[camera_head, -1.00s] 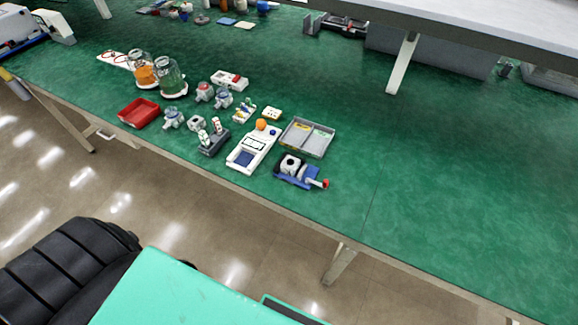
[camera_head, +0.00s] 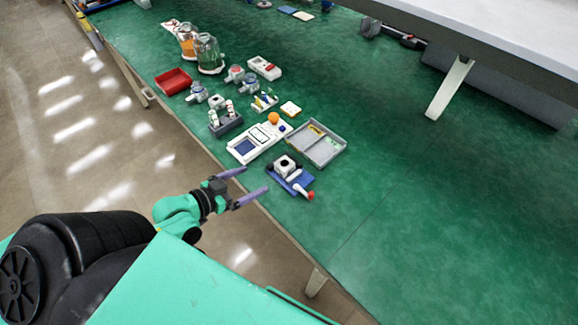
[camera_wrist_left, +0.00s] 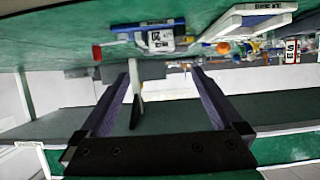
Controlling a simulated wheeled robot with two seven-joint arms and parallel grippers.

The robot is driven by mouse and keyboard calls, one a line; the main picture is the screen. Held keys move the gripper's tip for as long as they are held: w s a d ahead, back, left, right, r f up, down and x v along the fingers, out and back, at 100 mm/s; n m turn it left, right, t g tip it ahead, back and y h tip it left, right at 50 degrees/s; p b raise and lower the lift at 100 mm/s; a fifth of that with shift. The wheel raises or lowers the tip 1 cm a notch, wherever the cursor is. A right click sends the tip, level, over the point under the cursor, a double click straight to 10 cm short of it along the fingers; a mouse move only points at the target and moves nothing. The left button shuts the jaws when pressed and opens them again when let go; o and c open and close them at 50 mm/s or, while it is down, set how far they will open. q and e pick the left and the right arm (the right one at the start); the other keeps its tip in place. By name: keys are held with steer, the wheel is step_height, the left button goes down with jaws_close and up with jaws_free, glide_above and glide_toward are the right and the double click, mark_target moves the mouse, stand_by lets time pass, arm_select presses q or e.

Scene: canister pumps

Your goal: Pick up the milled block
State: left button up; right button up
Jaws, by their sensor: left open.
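A white block with a dark round hole, likely the milled block (camera_head: 285,164), sits in a blue vise (camera_head: 300,181) with a red-ended handle near the table's front edge. In the left wrist view, which looks upside down, the block (camera_wrist_left: 160,39) and the blue vise (camera_wrist_left: 178,29) show beyond the fingers. A second, smaller white block (camera_head: 217,101) stands farther left on the table. My left gripper (camera_head: 256,179) is open and empty by the front edge, just left of the vise and apart from it. Its spread purple fingers (camera_wrist_left: 160,72) also show in the wrist view. My right gripper is not in view.
A white panel device (camera_head: 246,148) with an orange ball and a grey divided tray (camera_head: 333,155) lie behind the vise. A red tray (camera_head: 172,82), glass jars (camera_head: 207,53) and small pump parts stand farther left. The green table (camera_head: 400,220) is clear on the right.

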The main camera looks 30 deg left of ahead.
arm_select(q)
glide_toward(288, 162)
steer(key=p+x, duration=0.2)
steer(key=x, duration=0.5)
steer(key=shift+f, duration=0.25)
steer(key=shift+s+a, duration=0.1)
steer(key=c, duration=1.4)
steer(key=shift+r, duration=0.1)
jaws_close()
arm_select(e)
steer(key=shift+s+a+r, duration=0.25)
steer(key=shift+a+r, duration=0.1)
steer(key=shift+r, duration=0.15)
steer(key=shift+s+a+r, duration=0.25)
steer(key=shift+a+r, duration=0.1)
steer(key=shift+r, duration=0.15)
arm_select(q)
steer(key=shift+r, duration=0.1)
